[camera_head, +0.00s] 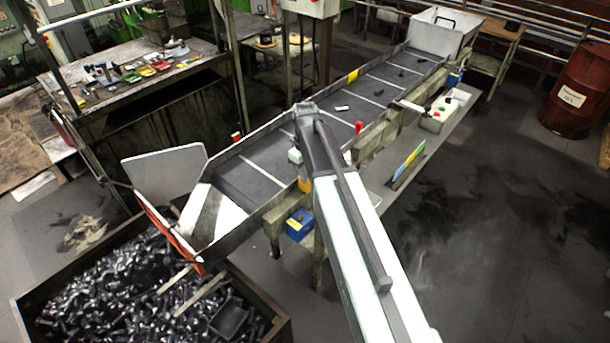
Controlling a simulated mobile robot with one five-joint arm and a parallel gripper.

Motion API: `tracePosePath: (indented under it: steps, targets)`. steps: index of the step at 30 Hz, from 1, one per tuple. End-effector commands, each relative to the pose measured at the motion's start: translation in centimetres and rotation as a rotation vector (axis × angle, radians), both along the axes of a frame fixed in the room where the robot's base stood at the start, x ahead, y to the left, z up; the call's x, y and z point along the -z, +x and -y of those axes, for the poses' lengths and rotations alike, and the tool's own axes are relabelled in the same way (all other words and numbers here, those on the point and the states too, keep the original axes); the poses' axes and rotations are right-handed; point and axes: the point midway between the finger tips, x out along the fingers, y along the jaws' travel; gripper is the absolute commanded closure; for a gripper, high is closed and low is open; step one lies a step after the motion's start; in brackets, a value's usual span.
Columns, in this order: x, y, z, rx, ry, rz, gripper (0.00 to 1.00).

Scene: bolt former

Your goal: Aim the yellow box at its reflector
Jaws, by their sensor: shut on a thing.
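A small yellow-orange box (304,184) sits at the near side rail of the conveyor, just left of my arm. My gripper (299,170) is beside its top, shut on it. My white and grey arm covers much of the gripper, so its fingers do not show clearly. I cannot tell which way the box faces. A flat yellow patch (353,76) is on the far rail, farther up the belt. I cannot tell whether it is the reflector.
The conveyor (262,161) runs from a white hopper (440,32) to a crate of bolts (281,325). Small red parts (237,137) stand at its rails. A blue box (299,223) is below the near rail. A red barrel (578,90) stands right. The right floor is clear.

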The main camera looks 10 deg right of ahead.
Motion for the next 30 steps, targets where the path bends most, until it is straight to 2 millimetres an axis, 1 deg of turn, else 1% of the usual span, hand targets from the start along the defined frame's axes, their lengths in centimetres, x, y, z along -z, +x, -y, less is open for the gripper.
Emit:
tracePosePath:
  steps: [8,9,10,11,19,22,26,30]
  targets:
    - [0.0,-0.1,-0.1,-0.008,0.003,-0.001,1.00]
    - [0.0,-0.1,-0.1,-0.007,0.002,-0.002,0.81]
    - [0.0,-0.1,-0.1,-0.007,0.002,-0.002,0.72]
    - [0.0,-0.1,-0.1,-0.007,0.002,-0.002,0.70]
    - [0.0,0.0,0.0,-0.005,0.002,-0.001,0.70]
    - [-0.4,0.0,0.0,-0.005,0.001,-0.001,0.70]
    - [-2.0,-0.1,0.0,-0.005,0.001,-0.001,0.70]
    - [-4.6,-0.1,0.0,-0.005,0.002,-0.001,0.70]
